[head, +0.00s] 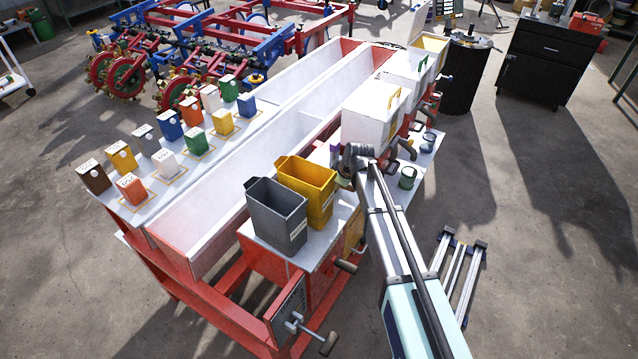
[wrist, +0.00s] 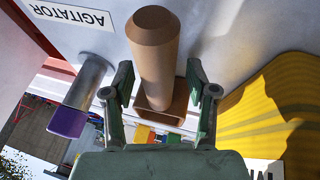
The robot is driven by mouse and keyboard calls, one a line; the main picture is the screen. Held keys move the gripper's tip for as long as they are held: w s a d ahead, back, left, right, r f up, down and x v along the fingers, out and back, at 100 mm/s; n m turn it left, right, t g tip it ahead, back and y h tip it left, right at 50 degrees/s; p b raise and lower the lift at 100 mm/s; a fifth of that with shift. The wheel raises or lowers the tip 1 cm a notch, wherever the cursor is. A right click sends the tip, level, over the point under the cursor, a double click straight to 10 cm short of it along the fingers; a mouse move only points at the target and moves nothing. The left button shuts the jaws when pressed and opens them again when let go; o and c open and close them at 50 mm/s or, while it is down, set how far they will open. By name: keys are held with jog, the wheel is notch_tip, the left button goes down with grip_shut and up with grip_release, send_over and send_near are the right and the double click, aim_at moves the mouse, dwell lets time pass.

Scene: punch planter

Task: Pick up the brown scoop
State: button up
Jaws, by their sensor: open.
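The brown scoop (wrist: 153,55) shows in the wrist view, with a thick round handle at the top and a square box-like end below. My gripper (wrist: 163,95) is open, with one finger on each side of the scoop's lower part. I see gaps between the fingers and the scoop, so it is not gripped. In the head view my gripper (head: 355,160) is over the white ledge beside the yellow bin, and the scoop is hidden or too small to tell there.
A metal cylinder with a purple end (wrist: 67,122) stands close left of the scoop. The yellow bin (wrist: 275,110) is close on the right, and it also shows in the head view (head: 318,200) beside a grey bin (head: 278,222). White lidded boxes (head: 370,115) stand behind my gripper.

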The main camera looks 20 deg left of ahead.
grip_shut()
jog(key=shift+r, duration=0.15)
dwell(0.4)
jog(key=shift+r+p, duration=0.3)
jog(key=shift+p, duration=0.05)
notch_tip(320, 180, up, 20)
jog(key=b, duration=0.5)
jog(key=shift+f, duration=0.15)
